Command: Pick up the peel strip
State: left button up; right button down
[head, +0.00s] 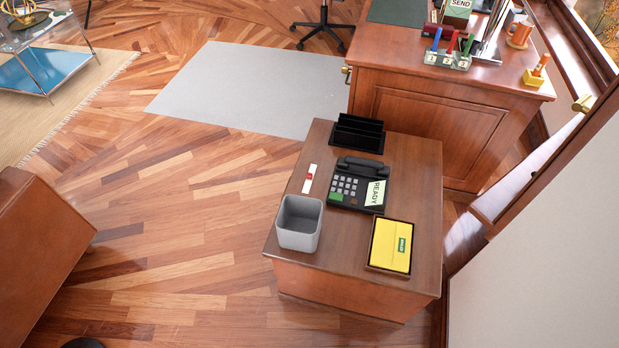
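A small narrow white strip with a red mark in its middle, which looks like the peel strip (309,178), lies flat on the wooden side table (416,205). It is left of the black phone (347,185) and just behind the grey open bin (299,223), apart from both. Neither of my grippers shows in the head view.
A black sorter (358,133) stands at the table's back. A yellow pad (391,246) in a dark tray sits at the front right. A larger desk (440,115) stands behind, a wooden cabinet (40,255) at left. The floor (180,230) between is clear.

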aim_at(310, 175)
jog(key=i+j, duration=0.1)
jog(key=j, duration=0.25)
jog(key=i+j, duration=0.1)
jog(key=j, duration=0.2)
jog(key=i+j, duration=0.15)
jog(key=j, duration=0.2)
jog(key=i+j+u, duration=0.75)
jog(key=i, duration=0.25)
jog(key=i+j+z, duration=0.1)
jog(key=i+z, duration=0.2)
jog(key=i, duration=0.2)
jog(key=i+j+z, duration=0.25)
jog(key=i, duration=0.25)
jog(key=i+z, duration=0.2)
jog(key=z, duration=0.25)
jog(key=i+z, duration=0.25)
jog(key=z, duration=0.2)
jog(key=i+j+z, duration=0.15)
jog(key=z, duration=0.25)
jog(key=i+j+z, duration=0.2)
jog(key=z, duration=0.25)
jog(key=i+j+z, duration=0.15)
jog(key=z, duration=0.3)
jog(key=j, duration=0.1)
